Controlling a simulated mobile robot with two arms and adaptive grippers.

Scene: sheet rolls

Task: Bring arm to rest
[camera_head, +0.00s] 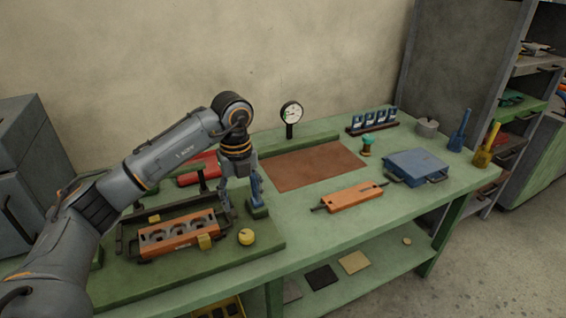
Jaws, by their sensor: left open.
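My left arm comes in from the left and bends down at a raised joint. My left gripper (226,203) points down over the left part of the green bench (330,220). It is open, with nothing visible between its fingers. It hangs beside a dark frame holding an orange block with several round recesses (180,236). A small blue upright tool on a green base (257,197) stands just right of the gripper. Whether the fingers touch anything is hard to tell. My right gripper is not in view.
A yellow knob (246,237) sits near the gripper. A dial gauge (291,113) stands behind a brown mat (312,164). An orange bar (353,196), a blue case (417,164) and a rack of blue items (373,121) lie farther right. Grey cabinets flank the bench.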

